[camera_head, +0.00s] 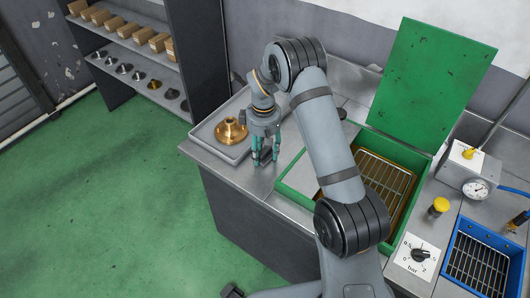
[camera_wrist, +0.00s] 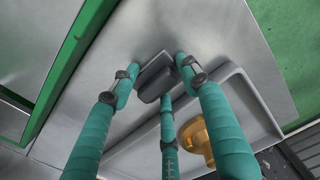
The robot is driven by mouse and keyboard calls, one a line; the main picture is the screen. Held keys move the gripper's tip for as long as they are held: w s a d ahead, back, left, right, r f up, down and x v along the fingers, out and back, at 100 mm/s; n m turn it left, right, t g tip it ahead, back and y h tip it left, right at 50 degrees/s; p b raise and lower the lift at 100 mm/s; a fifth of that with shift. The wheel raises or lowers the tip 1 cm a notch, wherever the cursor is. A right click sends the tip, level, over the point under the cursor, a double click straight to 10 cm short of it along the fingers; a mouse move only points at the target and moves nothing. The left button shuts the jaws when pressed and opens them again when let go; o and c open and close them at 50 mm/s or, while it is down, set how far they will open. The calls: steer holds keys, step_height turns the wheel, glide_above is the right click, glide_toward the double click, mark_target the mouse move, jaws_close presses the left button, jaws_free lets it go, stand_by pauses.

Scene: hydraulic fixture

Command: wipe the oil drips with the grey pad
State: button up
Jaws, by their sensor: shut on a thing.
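My gripper (camera_head: 265,152) has teal fingers and is over the steel bench top (camera_head: 243,176), near its front edge. In the wrist view the fingertips (camera_wrist: 157,78) close around the small dark grey pad (camera_wrist: 154,88). The pad is low, at or close to the bench surface; I cannot tell whether it touches. In the head view the fingers mostly hide it. I cannot make out any oil drips on the bare steel around the pad.
A grey tray (camera_head: 203,133) with a brass flanged part (camera_head: 230,131) lies left of my gripper. A green open-lidded basin (camera_head: 294,179) with a wire rack (camera_head: 385,183) is to the right. Beyond it are a pressure gauge (camera_head: 475,188), a dial (camera_head: 421,255) and a blue basin (camera_head: 453,246).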

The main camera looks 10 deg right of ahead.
steer(key=shift+r, duration=0.1)
steer(key=shift+r+p, duration=2.1)
steer(key=shift+r, duration=0.85)
steer(key=shift+r+p, duration=1.1)
steer(key=shift+r, duration=0.45)
steer(key=shift+d+f, duration=0.1)
